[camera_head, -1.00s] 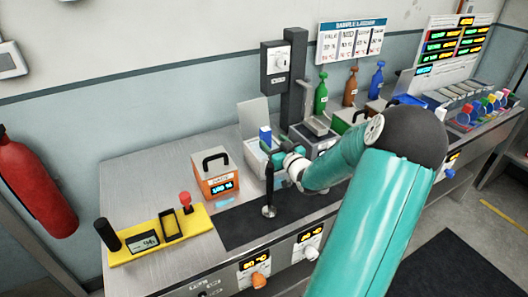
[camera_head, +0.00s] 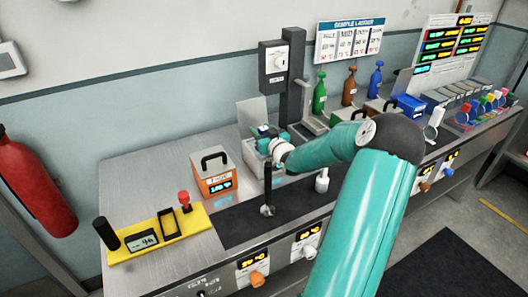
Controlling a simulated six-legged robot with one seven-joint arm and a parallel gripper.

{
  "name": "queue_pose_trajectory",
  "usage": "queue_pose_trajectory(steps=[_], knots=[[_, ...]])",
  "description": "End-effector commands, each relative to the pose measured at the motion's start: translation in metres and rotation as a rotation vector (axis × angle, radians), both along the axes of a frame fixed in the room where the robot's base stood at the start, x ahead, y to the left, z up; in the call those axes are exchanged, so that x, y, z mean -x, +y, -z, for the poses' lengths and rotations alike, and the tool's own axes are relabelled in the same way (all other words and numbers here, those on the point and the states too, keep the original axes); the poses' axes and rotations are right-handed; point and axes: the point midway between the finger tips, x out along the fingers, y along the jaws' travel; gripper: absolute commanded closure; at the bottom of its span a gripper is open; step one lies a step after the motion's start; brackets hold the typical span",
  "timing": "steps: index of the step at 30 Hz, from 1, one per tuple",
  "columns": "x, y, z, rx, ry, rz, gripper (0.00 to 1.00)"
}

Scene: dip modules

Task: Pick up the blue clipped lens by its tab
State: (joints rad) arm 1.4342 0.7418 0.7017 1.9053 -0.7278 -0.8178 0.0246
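Small coloured discs stand in a rack (camera_head: 462,124) at the far right of the bench; a blue one (camera_head: 463,117) shows at its left end. I cannot tell for sure whether it is the clipped lens, and its tab is too small to make out.
A white bottle (camera_head: 322,181) stands right of the rod. Spray bottles (camera_head: 349,90) line the back.

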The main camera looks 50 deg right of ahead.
Motion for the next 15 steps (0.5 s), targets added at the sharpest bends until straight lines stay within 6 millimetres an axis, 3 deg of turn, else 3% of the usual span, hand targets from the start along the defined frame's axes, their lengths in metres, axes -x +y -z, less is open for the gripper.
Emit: queue_pose_trajectory(steps=[1, 6, 15], knots=[[0.0001, 0.0000, 0.0000, 0.000, 0.000, 0.000, 0.67], [0.0002, 0.0000, -0.0003, 0.000, -0.001, 0.000, 1.00], [0.0003, -0.0001, -0.0028, 0.001, -0.001, 0.000, 1.00]])
